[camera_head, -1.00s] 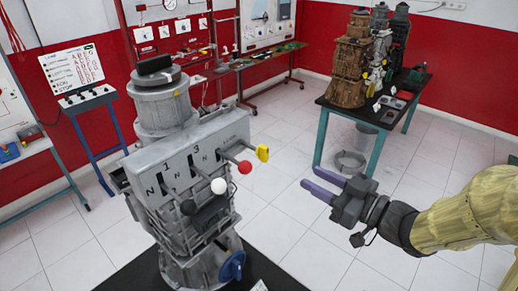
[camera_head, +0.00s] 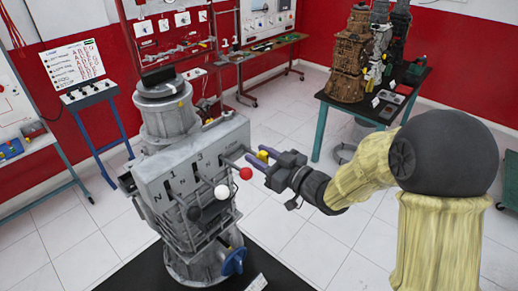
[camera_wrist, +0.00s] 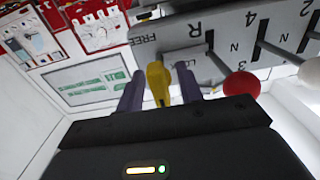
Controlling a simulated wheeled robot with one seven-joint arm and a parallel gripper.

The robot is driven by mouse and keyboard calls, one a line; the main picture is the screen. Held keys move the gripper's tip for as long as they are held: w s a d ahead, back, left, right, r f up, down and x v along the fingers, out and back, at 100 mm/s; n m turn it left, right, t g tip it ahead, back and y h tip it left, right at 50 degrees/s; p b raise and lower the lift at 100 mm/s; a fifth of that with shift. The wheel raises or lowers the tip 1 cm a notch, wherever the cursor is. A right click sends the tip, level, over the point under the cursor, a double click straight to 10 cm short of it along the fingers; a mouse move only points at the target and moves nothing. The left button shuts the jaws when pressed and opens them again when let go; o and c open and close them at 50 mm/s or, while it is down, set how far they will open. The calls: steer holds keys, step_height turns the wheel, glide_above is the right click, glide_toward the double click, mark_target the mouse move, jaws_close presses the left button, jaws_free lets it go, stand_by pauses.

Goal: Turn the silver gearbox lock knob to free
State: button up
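The silver gearbox (camera_head: 165,175) stands upright on a dark base at centre left, with a slotted, lettered front panel. Its yellow lock knob (camera_head: 262,156) sticks out at the panel's right end, partly hidden by my gripper (camera_head: 259,155). In the wrist view the yellow knob (camera_wrist: 157,83) is between the two purple fingers of my gripper (camera_wrist: 159,87). The fingers are open, with a gap on each side of the knob. The panel (camera_wrist: 235,32) shows upside down with the words FREE and LOCK near the knob. I cannot tell the knob's exact setting.
A red knob (camera_head: 246,173) is close beside my gripper, below the yellow one. A white knob (camera_head: 221,192) and a black knob (camera_head: 194,213) are farther left. A dark table (camera_head: 380,107) with other engine models stands behind right.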

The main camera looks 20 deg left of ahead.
steer(key=shift+w+a, duration=0.1)
steer(key=shift+a, duration=0.35)
jaws_close()
